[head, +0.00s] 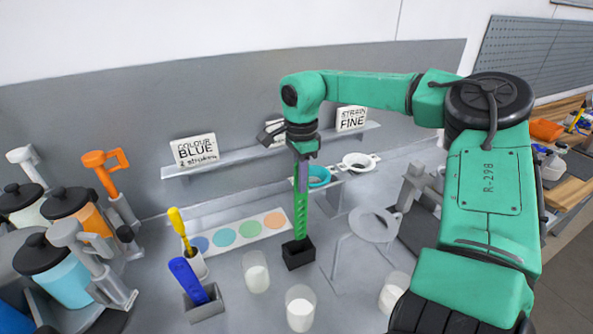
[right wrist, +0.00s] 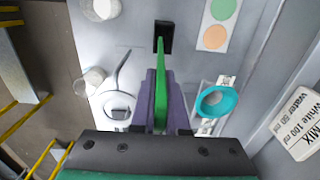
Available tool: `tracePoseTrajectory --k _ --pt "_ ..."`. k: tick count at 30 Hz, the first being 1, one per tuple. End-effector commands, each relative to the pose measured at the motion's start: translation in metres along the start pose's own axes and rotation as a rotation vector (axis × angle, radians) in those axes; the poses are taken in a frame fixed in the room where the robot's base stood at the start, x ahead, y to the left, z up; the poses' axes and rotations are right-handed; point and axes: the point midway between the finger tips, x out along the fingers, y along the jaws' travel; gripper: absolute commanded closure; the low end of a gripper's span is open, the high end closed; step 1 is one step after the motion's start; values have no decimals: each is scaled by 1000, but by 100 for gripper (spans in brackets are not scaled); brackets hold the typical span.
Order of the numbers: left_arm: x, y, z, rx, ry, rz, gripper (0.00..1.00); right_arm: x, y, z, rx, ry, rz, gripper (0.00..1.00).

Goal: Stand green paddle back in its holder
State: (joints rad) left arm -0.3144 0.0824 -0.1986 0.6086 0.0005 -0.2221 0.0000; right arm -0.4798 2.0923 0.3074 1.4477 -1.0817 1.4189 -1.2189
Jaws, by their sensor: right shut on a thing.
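My right gripper (head: 302,176) is shut on the upper part of the green paddle (head: 301,213), which hangs near upright below it. In the right wrist view, the green paddle (right wrist: 160,85) runs between my purple-grey fingers (right wrist: 160,105). The black holder (head: 298,255) stands on the bench directly under the paddle; it also shows in the right wrist view (right wrist: 166,30). The paddle's lower end meets the holder's opening in both views. I cannot tell how deep it sits. My left gripper is not in view.
A blue paddle (head: 188,281) and a yellow tool (head: 180,230) stand in holders to the left. White-filled cups (head: 256,278) (head: 300,309) are in front. A teal strainer ring (head: 319,176) and a grey stand (head: 372,224) are near on the right. A colour-dot strip (head: 225,237) lies behind.

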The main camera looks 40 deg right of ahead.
Motion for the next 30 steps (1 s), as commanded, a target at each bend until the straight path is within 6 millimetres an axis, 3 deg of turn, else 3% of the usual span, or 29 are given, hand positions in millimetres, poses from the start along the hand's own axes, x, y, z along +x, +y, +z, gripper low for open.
tracePoseTrajectory --k 5,12,22,30 --pt "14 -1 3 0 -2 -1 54 22 0 0 0 0 0 100" --pt "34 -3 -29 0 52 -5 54 48 0 0 -1 1 0 100" --pt "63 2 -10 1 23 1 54 80 0 0 -1 0 0 100" --pt "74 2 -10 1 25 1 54 91 0 0 -1 0 -1 100"
